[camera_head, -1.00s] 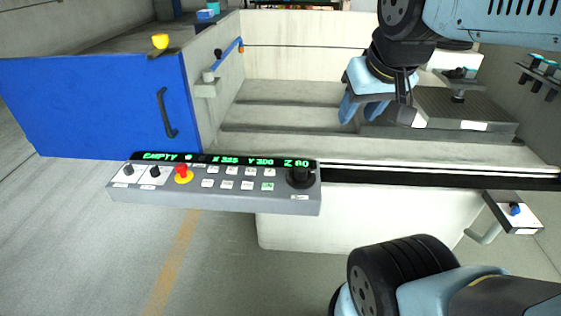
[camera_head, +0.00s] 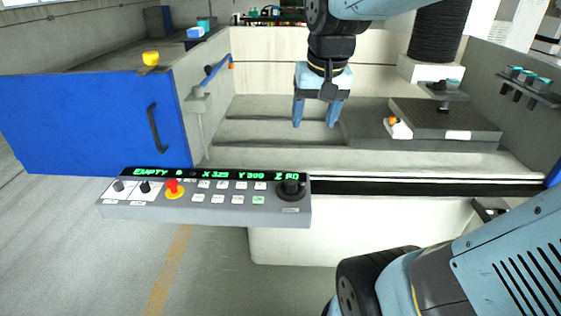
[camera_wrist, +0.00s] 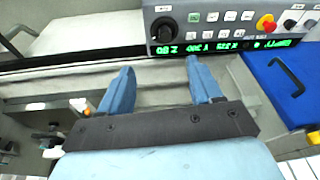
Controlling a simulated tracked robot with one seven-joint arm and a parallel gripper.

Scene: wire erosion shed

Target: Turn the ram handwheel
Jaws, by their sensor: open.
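A round black knob (camera_head: 291,189) sits at the right end of the grey control panel (camera_head: 205,208); it looks like the handwheel. In the wrist view the knob (camera_wrist: 162,30) lies beyond my fingertips, near the top centre. My gripper (camera_head: 315,122) is open and empty, its blue fingers pointing down over the machine's tank (camera_head: 262,133), behind and apart from the panel. In the wrist view my gripper (camera_wrist: 159,76) shows both fingers spread. The panel's green display reads EMPTY with X, Y and Z values. A black bellows column (camera_head: 440,40) rises at the upper right.
A blue door (camera_head: 85,120) with a black handle stands open at the left. A red emergency button (camera_head: 172,187) and several small buttons share the panel. A dark block (camera_head: 445,120) stands in the tank, with a small orange and white thing (camera_head: 397,127) at its left edge.

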